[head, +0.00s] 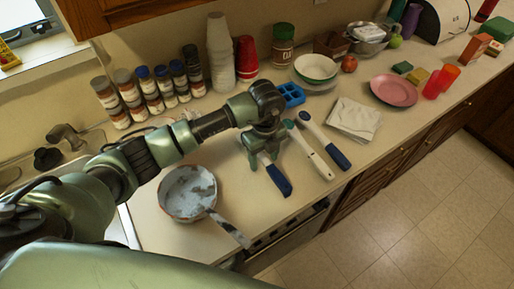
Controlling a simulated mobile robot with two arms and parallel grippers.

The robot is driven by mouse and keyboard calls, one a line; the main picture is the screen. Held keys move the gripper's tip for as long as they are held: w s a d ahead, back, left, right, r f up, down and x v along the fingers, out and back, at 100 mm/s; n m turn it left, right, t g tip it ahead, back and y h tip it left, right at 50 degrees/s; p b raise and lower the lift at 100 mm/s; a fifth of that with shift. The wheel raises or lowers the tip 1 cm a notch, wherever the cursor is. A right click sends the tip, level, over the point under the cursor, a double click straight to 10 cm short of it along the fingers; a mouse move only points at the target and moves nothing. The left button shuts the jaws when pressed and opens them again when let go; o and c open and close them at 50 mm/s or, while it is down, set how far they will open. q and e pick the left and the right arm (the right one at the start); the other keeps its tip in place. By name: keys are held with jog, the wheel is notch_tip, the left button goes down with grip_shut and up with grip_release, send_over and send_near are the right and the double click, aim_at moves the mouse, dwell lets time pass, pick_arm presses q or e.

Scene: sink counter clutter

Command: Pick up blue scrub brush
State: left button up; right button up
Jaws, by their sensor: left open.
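Several long-handled tools lie side by side on the counter. The nearest has a dark blue handle (278,181), and its upper end is hidden under my left gripper. To its right lies a white-handled brush (308,152) with a teal end. Further right is a white brush with blue ends (325,140). I cannot tell for certain which one is the blue scrub brush. My left gripper (256,158) is open and points down over the upper part of the nearest tool. Whether the fingers touch it is not clear. My right gripper is out of view.
A worn pan (188,192) stands left of the tools, its handle toward the counter edge. A blue tray (290,96) is behind my gripper. A folded white cloth (354,119) lies to the right. Cups (220,55) and jars (164,85) line the wall.

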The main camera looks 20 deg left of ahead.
aim_at(264, 157)
pick_arm(q)
grip_shut()
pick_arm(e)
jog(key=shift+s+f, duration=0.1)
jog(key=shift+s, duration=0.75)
pick_arm(q)
jog(key=shift+r, duration=0.1)
